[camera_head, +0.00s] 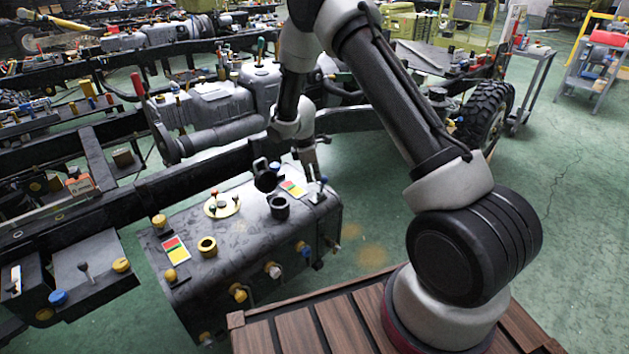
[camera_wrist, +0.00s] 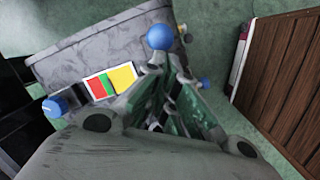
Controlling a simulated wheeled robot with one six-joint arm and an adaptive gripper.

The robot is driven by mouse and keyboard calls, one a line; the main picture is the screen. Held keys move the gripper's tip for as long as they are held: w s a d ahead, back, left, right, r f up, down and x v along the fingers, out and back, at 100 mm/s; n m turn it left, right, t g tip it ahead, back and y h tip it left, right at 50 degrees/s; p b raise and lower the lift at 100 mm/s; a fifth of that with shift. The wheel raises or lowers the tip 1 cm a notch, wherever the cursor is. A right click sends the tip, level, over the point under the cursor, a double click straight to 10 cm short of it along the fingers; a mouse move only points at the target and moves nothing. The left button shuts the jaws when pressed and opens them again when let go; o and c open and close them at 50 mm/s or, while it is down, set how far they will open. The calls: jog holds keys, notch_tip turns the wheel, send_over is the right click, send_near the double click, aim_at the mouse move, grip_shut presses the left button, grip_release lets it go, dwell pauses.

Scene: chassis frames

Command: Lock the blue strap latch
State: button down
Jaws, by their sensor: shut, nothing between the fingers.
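My gripper (camera_head: 314,178) is over the right end of the dark grey tank (camera_head: 235,238), pointing down. In the wrist view its fingers (camera_wrist: 166,72) are closed together and hold nothing. Another blue knob (camera_wrist: 55,105) is at the left, and a third (camera_wrist: 204,83) is right of the fingers.
A red, green and yellow label (camera_wrist: 110,82) lies on the tank top beside my gripper. A dark chassis rail (camera_head: 150,192) runs behind.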

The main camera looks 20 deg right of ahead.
jog(key=shift+s+d, duration=0.15)
jog(key=shift+s, duration=0.1)
jog(key=shift+v, duration=0.8)
jog(key=shift+d, duration=0.15)
